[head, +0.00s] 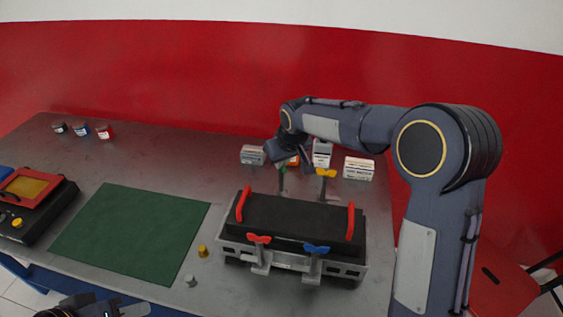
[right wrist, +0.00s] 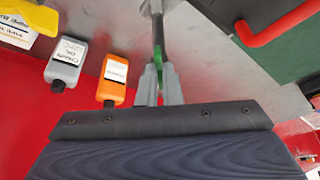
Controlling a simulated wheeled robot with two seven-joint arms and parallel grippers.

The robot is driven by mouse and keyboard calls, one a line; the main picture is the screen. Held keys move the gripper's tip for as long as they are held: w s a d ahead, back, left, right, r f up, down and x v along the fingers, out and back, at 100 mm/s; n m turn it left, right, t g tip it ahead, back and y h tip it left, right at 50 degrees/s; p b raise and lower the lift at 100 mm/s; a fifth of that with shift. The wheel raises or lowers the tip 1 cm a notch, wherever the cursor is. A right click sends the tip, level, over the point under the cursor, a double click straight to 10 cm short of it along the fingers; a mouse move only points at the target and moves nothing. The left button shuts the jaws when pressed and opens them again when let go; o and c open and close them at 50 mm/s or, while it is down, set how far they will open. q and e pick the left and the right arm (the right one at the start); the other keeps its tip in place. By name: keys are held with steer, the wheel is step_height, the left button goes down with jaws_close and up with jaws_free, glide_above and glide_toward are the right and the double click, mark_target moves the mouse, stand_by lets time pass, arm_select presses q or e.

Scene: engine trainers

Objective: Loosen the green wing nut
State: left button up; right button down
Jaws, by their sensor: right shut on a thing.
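The engine trainer (head: 300,216) is a grey block with a black cover and two red handles, standing on the table. The green wing nut (head: 282,171) is at its far left side, mostly hidden by my right gripper (head: 284,160). In the right wrist view, my right gripper (right wrist: 158,84) is shut on the green wing nut (right wrist: 162,66), with a thin dark rod beyond it. The yellow wing nut (head: 326,172) is at the far right, the red one (head: 259,239) and blue one (head: 316,248) at the near side. My left gripper (head: 125,310) shows only partly at the bottom edge; its jaw opening is unclear.
Behind the trainer stand a grey bottle (right wrist: 67,62), an orange bottle (right wrist: 112,78) and white boxes (head: 358,168). A green mat (head: 132,228) lies left, with a brass piece (head: 203,251) beside it. Small jars (head: 104,132) stand far left.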

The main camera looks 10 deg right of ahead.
steer(key=n, duration=0.2)
steer(key=n+g+y, duration=0.1)
steer(key=n, duration=0.1)
steer(key=shift+w+d+n+y, duration=0.1)
steer(key=shift+d+n+y, duration=0.05)
steer(key=shift+n+y, duration=0.15)
steer(key=n, duration=0.2)
steer(key=n+g+y+p, duration=0.1)
steer(key=n, duration=0.2)
steer(key=shift+g+p, duration=0.3)
steer(key=c, duration=1.6)
jaws_free()
steer(key=b+v, duration=0.1)
steer(key=v, duration=0.6)
steer(key=shift+d+r, duration=0.25)
steer(key=shift+r, duration=0.1)
